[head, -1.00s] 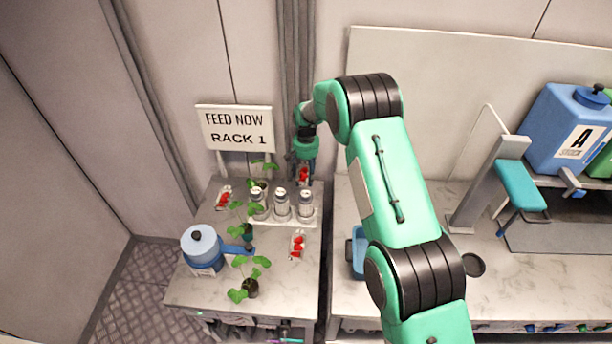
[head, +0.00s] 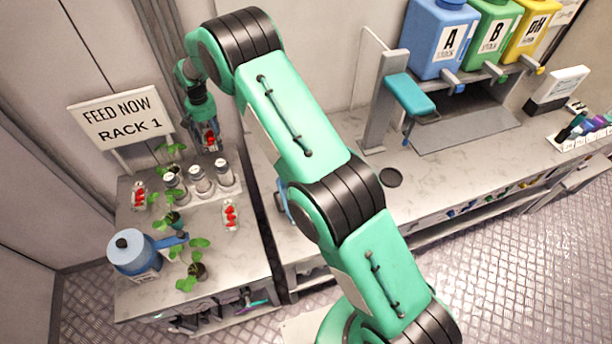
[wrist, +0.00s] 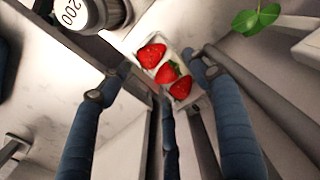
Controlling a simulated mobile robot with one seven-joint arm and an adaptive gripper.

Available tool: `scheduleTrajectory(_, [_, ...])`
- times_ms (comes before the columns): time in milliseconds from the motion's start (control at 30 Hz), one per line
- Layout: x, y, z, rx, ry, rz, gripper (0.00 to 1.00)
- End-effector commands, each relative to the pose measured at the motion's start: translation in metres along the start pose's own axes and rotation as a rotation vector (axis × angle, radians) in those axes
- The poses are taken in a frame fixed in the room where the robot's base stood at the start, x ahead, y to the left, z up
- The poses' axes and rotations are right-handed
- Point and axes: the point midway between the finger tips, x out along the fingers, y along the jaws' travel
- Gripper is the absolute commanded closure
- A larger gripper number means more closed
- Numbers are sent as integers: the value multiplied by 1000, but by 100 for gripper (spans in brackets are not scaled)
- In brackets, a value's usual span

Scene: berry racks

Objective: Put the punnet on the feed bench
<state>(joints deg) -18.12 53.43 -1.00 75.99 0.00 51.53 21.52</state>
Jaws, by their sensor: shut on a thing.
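A small white punnet (wrist: 145,66) with red strawberries is between the two blue fingers of my gripper (wrist: 158,72) in the wrist view. In the head view my gripper (head: 206,124) holds the punnet (head: 211,143) at the back right of the left bench (head: 217,264), just behind the bottles. My gripper is shut on it. I cannot tell the punnet's height above the surface. The longer right bench (head: 345,200) is beside the left one, with a dark gap between. Which is the feed bench is not labelled; a "FEED NOW RACK 1" sign (head: 122,118) stands behind the left bench.
On the left bench are several grey bottles (head: 199,181), two other strawberry punnets (head: 231,214) (head: 139,196), seedlings (head: 198,270) and a blue jug (head: 134,252). The right bench carries a teal-topped stand (head: 409,94), stock tanks (head: 440,40) and a dark round disc (head: 391,178).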

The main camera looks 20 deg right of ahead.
Motion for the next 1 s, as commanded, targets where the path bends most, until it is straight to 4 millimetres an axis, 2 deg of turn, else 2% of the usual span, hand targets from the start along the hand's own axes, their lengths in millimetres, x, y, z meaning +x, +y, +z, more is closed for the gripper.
scheduleTrajectory(33, [-13, 0, -1, 0, 4, -2, 66])
scheduleTrajectory(367, [-78, 0, 0, 0, 2, -1, 66])
scheduleTrajectory(667, [-76, 68, -6, -6, 0, 0, 66])
scheduleTrajectory(1000, [-76, 177, -3, -21, 1, 1, 66])
